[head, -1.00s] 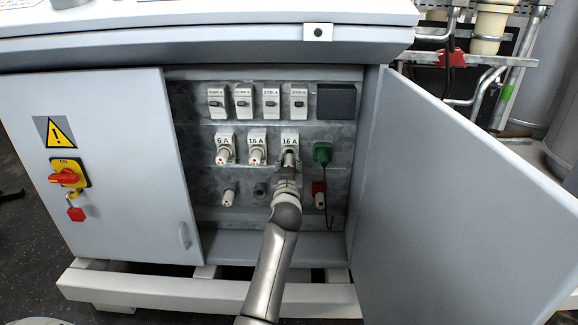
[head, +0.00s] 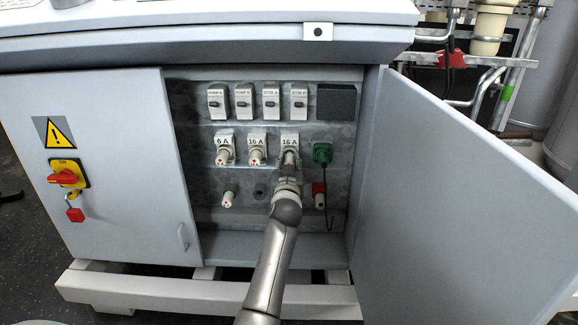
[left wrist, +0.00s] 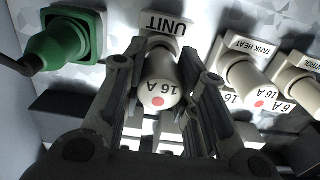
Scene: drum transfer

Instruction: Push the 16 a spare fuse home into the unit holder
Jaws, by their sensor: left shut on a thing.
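The 16 A spare fuse (left wrist: 160,92) is a cream cylinder with a red dot on its end. In the left wrist view it stands at the holder marked UNIT (left wrist: 166,24), its inner end out of sight, so I cannot tell how deep it sits. My left gripper (left wrist: 163,65) has a finger on each side of the fuse and is shut on it. In the head view my left gripper (head: 290,162) is at the right-hand 16 A holder (head: 290,140) and hides most of the fuse. My right gripper is not in view.
Fuses at the 6 A (head: 225,156) and other 16 A (head: 256,156) holders stick out to the left. A green plug (head: 322,153) with a hanging cable is close on the right. A red-topped fuse (head: 319,194) is below it. The open cabinet door (head: 460,190) bounds the right side.

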